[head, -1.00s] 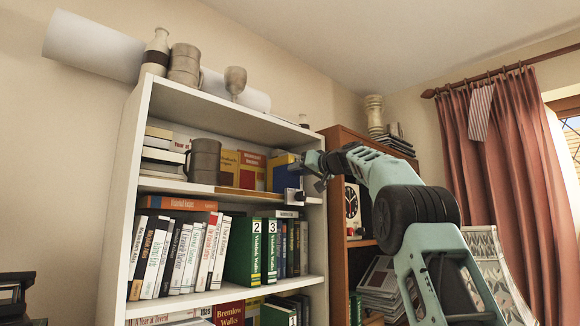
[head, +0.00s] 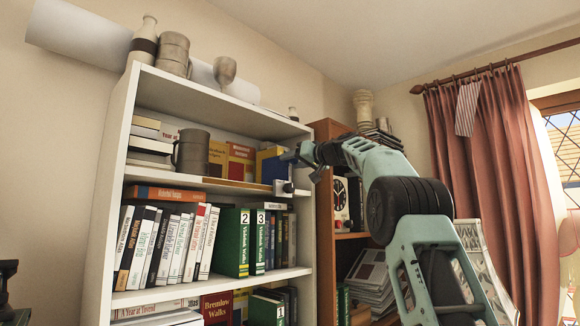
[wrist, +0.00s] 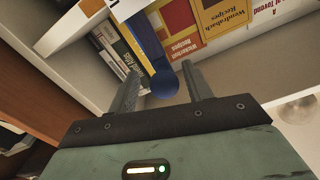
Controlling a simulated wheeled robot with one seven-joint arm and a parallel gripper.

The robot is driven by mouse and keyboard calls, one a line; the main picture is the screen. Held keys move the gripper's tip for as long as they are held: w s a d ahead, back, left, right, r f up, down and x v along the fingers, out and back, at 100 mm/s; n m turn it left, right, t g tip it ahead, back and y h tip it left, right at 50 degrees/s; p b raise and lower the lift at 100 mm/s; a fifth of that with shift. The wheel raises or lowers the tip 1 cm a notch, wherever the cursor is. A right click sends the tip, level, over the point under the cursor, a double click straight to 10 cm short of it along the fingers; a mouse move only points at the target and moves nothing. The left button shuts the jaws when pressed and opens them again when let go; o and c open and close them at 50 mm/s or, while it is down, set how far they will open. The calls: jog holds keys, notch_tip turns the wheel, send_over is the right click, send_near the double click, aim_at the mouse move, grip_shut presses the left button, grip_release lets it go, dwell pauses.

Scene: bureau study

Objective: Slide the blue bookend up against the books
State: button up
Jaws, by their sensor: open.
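The blue bookend (head: 269,162) stands at the right part of the upper shelf, to the right of the upright books (head: 238,160). In the wrist view the blue bookend (wrist: 160,78) shows as a blue strip with a rounded end, beside the recipe books (wrist: 181,28). My gripper (head: 288,157) is at the right side of the bookend, at the shelf's front. In the wrist view my gripper (wrist: 160,84) is open, with the bookend's rounded end between or just beyond the fingers. I cannot tell whether they touch it, or whether the bookend touches the books.
A dark mug (head: 192,150) stands in front of the books on the same shelf. The white bookcase's right side panel (head: 305,190) is close to my gripper. A brown bookcase (head: 327,130) with a clock (head: 340,195) stands to the right.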

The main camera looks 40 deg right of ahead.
jog(key=s+b, duration=0.6)
jog(key=s, duration=0.9)
jog(key=shift+s+d, duration=0.2)
jog(key=shift+d, duration=0.05)
